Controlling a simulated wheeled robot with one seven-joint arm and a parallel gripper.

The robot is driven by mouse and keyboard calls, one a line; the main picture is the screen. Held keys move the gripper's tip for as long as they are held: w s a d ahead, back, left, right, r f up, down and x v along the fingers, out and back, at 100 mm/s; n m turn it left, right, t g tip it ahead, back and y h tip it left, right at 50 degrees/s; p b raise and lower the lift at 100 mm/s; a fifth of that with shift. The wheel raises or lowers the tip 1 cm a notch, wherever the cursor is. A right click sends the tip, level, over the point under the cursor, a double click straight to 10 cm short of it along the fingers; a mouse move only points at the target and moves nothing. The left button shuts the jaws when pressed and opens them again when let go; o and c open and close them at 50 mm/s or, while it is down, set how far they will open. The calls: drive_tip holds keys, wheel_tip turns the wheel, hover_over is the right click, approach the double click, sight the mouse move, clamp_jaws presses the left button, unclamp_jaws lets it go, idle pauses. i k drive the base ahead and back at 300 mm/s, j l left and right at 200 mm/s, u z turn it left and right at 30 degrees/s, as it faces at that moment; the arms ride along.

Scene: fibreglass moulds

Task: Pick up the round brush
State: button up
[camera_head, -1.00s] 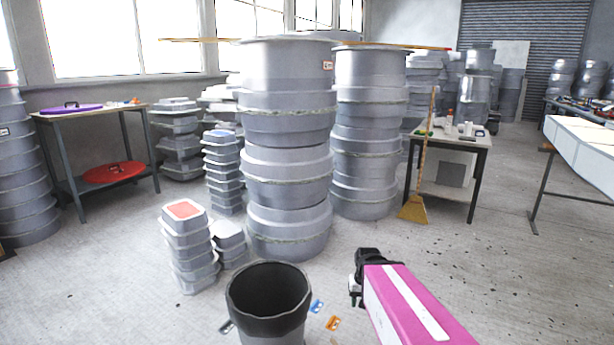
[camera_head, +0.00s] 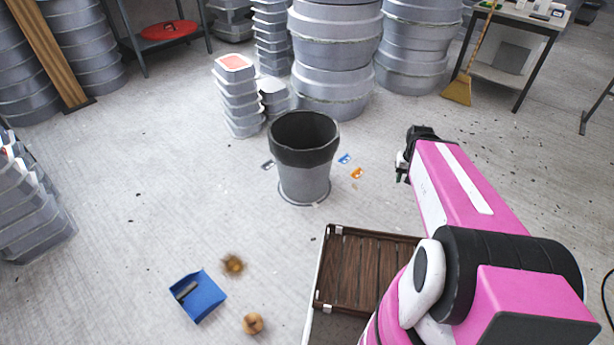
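Two small round brown things lie on the floor at the lower left. One is fuzzy and bristly, like a round brush (camera_head: 233,264), just right of a blue dustpan (camera_head: 198,296). The other is a smoother tan round piece (camera_head: 252,323), below it and nearer to me; it may also be a brush, I cannot tell. My pink arm reaches forward on the right. My gripper (camera_head: 403,167) is a small dark and white shape at its far end, well away from both. Its fingers are too small and turned away to read.
A grey bin with a black rim (camera_head: 304,150) stands mid-floor, with small blue and orange cards beside it. A dark slatted wooden tray (camera_head: 340,232) is at bottom centre. Stacked grey moulds (camera_head: 335,50) and a broom (camera_head: 458,90) stand behind. Floor left of the bin is mostly clear.

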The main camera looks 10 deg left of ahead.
sight(252, 324)
drive_tip(key=k+j+z, duration=0.15)
drive_tip(key=k+z, duration=0.45)
drive_tip(key=k, duration=0.2)
drive_tip(key=k+j+u, duration=0.2)
drive_tip(key=k+u, duration=0.35)
drive_tip(key=u, duration=0.2)
drive_tip(key=k+j+u, duration=0.1)
drive_tip(key=u, duration=0.3)
drive_tip(key=k+j+u, duration=0.1)
drive_tip(key=u, duration=0.25)
drive_tip(key=k+j+z, duration=0.1)
drive_tip(key=j+z, duration=0.3)
drive_tip(key=j, duration=0.5)
drive_tip(key=k, duration=0.3)
